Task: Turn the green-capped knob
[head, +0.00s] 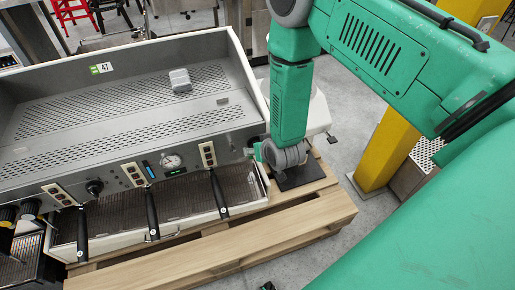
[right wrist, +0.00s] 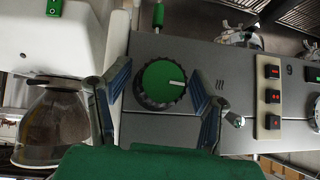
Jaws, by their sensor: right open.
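The green-capped knob (right wrist: 163,83) is on the grey front panel of a coffee machine (head: 130,100). It has a dark ribbed rim, and its white pointer mark points right in the right wrist view. My right gripper (right wrist: 160,88) is open, with one finger on each side of the knob. Narrow gaps seem to show between fingers and rim; I cannot tell whether either touches. In the head view my right gripper (head: 258,152) is at the right end of the panel, and the arm largely hides the knob. My left gripper is not in view.
The machine stands on a wooden pallet (head: 230,250). Black-handled portafilters (head: 219,193) stick out below the panel. A button strip (right wrist: 271,95) is right of the knob. A white appliance with a clear bowl (right wrist: 52,125) is close on the left. A yellow post (head: 384,150) stands at right.

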